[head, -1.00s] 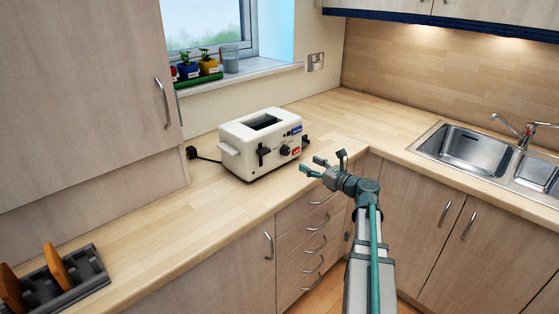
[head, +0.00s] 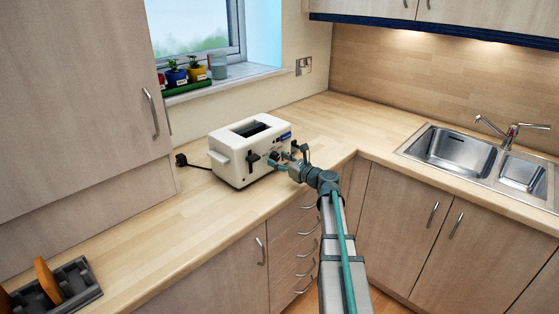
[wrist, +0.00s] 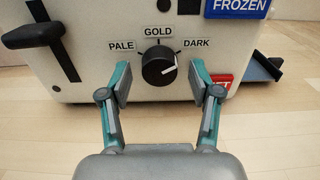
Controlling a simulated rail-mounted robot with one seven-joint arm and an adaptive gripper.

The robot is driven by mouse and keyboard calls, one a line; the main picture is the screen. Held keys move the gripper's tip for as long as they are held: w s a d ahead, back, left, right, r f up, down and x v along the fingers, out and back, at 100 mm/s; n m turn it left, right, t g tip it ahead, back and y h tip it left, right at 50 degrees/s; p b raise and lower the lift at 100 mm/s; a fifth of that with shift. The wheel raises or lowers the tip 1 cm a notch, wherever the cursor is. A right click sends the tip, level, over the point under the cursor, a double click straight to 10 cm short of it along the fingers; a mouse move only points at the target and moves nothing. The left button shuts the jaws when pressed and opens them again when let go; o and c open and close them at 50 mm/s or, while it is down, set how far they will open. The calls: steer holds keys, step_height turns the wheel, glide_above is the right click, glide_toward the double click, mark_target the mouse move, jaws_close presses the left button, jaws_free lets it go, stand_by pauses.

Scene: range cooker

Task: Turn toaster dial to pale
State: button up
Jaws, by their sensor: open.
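The white toaster (head: 229,171) stands on the worktop, and its front face (wrist: 95,22) fills the top of the wrist view. Its black dial (wrist: 158,66) sits below the labels PALE (wrist: 122,46), GOLD (wrist: 158,31) and DARK (wrist: 196,43). The dial's white mark points right, to the DARK side. My gripper (wrist: 160,78) is open, with one finger left and one right of the dial. The fingers look clear of the dial, with a gap on each side. In the head view my gripper (head: 288,159) is at the toaster's front and hides the dial.
A toast rack (head: 58,288) is far left. The worktop in front is clear.

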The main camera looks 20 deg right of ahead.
steer(key=c, duration=1.1)
steer(key=shift+c, duration=0.2)
